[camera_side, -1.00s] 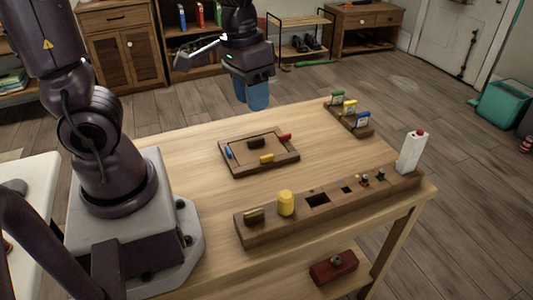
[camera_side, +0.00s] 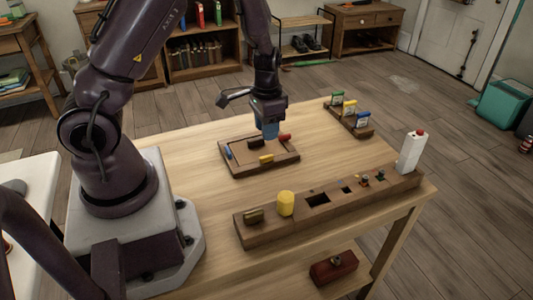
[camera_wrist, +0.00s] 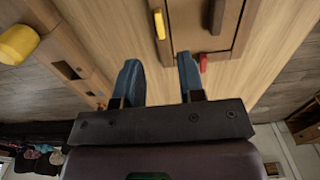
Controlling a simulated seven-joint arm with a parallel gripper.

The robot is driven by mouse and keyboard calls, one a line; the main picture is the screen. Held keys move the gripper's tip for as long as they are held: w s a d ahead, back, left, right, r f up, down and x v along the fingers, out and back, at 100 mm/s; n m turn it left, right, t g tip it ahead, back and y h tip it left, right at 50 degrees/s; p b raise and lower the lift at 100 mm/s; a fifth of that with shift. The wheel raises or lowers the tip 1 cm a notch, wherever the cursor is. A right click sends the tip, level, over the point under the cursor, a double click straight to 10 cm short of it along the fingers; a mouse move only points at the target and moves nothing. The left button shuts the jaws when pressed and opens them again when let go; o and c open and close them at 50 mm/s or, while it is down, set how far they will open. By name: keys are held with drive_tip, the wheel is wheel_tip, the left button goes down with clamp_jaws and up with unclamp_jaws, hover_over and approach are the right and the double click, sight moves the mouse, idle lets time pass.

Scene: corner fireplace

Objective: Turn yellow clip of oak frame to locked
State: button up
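The oak frame (camera_side: 240,168) lies flat on the table, with a dark block (camera_side: 256,143) on its inner panel. Its yellow clip (camera_side: 266,158) sits on the near rim, and in the wrist view the clip (camera_wrist: 159,23) runs lengthwise along that rim. A red clip (camera_side: 285,137) is at the right corner and a blue clip (camera_side: 228,152) on the left rim. My gripper (camera_side: 270,133) points down above the frame's far right part, behind the yellow clip. In the wrist view its blue fingers (camera_wrist: 160,64) are apart with nothing between them.
A long wooden block (camera_side: 300,222) with a yellow cylinder (camera_side: 286,204), holes and a white box (camera_side: 411,153) lies along the near side. A rack of coloured tags (camera_side: 352,120) stands at the back right. Bare tabletop surrounds the frame.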

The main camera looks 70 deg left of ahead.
sight(266, 156)
wheel_tip(266, 156, down, 9)
drive_tip(key=shift+r, duration=0.2)
clamp_jaws()
